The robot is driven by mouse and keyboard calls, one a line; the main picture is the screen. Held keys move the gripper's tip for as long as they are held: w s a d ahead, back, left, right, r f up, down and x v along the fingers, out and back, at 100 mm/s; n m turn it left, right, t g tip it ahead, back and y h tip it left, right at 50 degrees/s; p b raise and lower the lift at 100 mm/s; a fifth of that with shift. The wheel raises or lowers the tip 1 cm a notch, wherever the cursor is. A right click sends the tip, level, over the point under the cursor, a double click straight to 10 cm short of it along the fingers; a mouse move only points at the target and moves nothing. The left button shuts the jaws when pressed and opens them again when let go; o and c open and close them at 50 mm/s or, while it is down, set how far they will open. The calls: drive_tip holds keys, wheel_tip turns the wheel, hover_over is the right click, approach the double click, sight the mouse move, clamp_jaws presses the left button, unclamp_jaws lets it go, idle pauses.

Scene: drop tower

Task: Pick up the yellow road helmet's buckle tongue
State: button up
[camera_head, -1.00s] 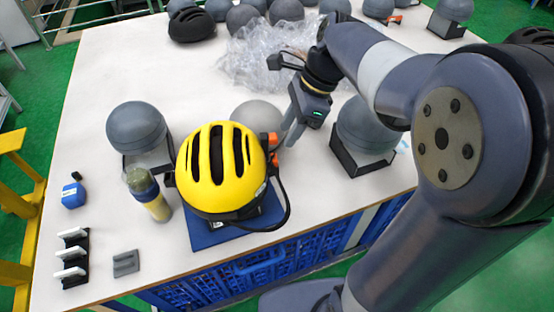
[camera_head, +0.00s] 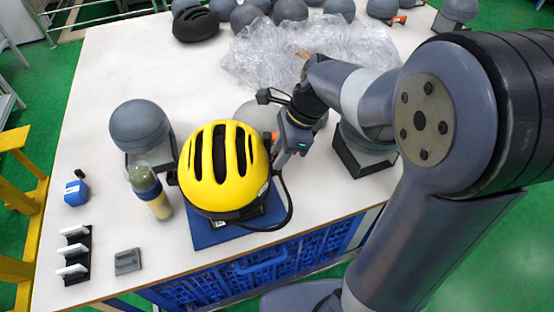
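The yellow road helmet (camera_head: 221,165) sits on a headform above a blue base plate (camera_head: 214,234), near the table's front edge. A dark strap (camera_head: 284,214) loops down from the helmet's right side. A small orange part (camera_head: 267,139) shows at the helmet's right edge; I cannot tell whether it is the buckle tongue. My gripper (camera_head: 280,158) points down close beside the helmet's right side, by the strap. Its fingers partly cover that area. I cannot tell whether they are open, shut or touching anything.
A grey ball on a stand (camera_head: 139,126) and a yellow-and-blue bottle (camera_head: 149,190) stand left of the helmet. Another stand (camera_head: 362,154) is right of my gripper. Crumpled clear wrap (camera_head: 290,55) lies behind. The left back of the white table (camera_head: 120,70) is clear.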

drive_tip(key=c, duration=0.3)
drive_tip(key=shift+c, duration=0.2)
wheel_tip(320, 180, up, 10)
drive_tip(key=shift+p, duration=0.35)
